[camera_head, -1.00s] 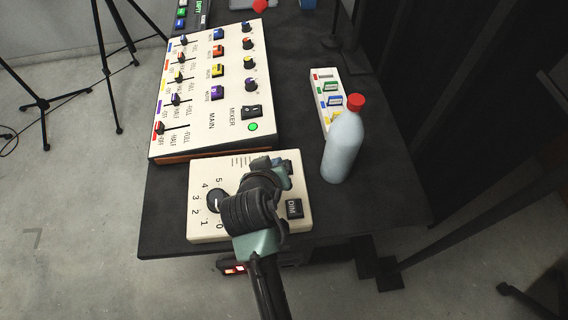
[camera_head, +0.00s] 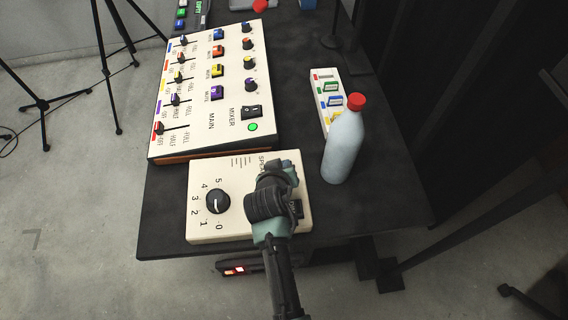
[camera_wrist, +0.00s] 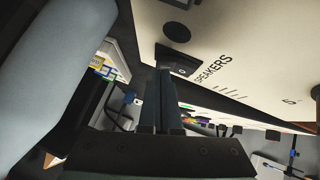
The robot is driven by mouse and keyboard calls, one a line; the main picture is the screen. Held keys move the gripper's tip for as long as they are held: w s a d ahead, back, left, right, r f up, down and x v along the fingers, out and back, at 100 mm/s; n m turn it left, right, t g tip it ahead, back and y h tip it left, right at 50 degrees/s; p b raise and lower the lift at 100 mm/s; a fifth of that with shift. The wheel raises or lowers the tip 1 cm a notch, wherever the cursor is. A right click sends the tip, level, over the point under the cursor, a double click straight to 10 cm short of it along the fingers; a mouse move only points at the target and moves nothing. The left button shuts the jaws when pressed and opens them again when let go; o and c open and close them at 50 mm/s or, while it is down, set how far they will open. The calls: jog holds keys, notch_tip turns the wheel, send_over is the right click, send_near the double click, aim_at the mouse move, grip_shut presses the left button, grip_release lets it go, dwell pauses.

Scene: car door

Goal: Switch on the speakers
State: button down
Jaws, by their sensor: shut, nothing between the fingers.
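The speakers box (camera_head: 236,232) is a cream panel at the table's near edge, with a black dial (camera_head: 217,201) numbered 0 to 5. The box's face also shows in the wrist view (camera_wrist: 235,35), with the label SPEAKERS. A black rocker switch (camera_wrist: 178,62) sits beside that label, next to a dark round lamp (camera_wrist: 177,33). My gripper (camera_head: 287,170) is over the right part of the box and hides the switch in the head view. In the wrist view my gripper (camera_wrist: 163,82) is shut and empty. Its tips are right at the switch; I cannot tell whether they touch.
The mixer panel (camera_head: 195,128) lies behind the box, its green lamp (camera_head: 252,127) lit. A pale bottle with a red cap (camera_head: 343,147) stands close to the right of the box. A small white panel (camera_head: 322,75) lies behind the bottle. Bare table (camera_head: 375,205) shows at right.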

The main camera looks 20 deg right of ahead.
jog(key=shift+s+d+f+y, duration=0.1)
jog(key=shift+d+f+y, duration=0.15)
jog(key=shift+f+y, duration=0.15)
jog(key=shift+a, duration=0.1)
